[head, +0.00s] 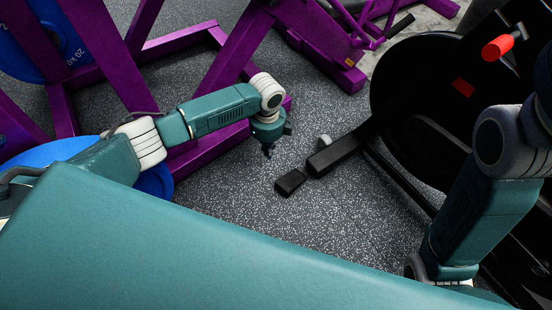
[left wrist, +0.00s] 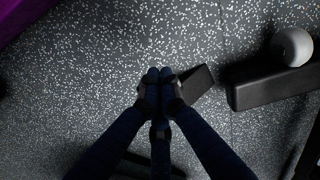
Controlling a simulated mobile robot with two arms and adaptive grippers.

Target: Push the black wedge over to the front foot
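The black wedge (head: 290,182) lies on the speckled floor, just left of the front foot (head: 333,156) of a black exercise machine, with a small gap between them. My left gripper (head: 268,153) points down, up and to the left of the wedge in the head view. In the left wrist view its fingertips (left wrist: 160,77) are together with nothing seen between them. There the wedge (left wrist: 197,83) is just right of the fingertips, its near end partly hidden by them; contact cannot be told. The front foot (left wrist: 275,88) is farther right. My right gripper is out of view.
A pale wheel (head: 325,141) sits at the end of the front foot. Purple gym frames (head: 210,150) and blue weight plates (head: 155,181) stand left of and behind my left arm. The speckled floor (head: 250,205) around the wedge's left and near sides is clear.

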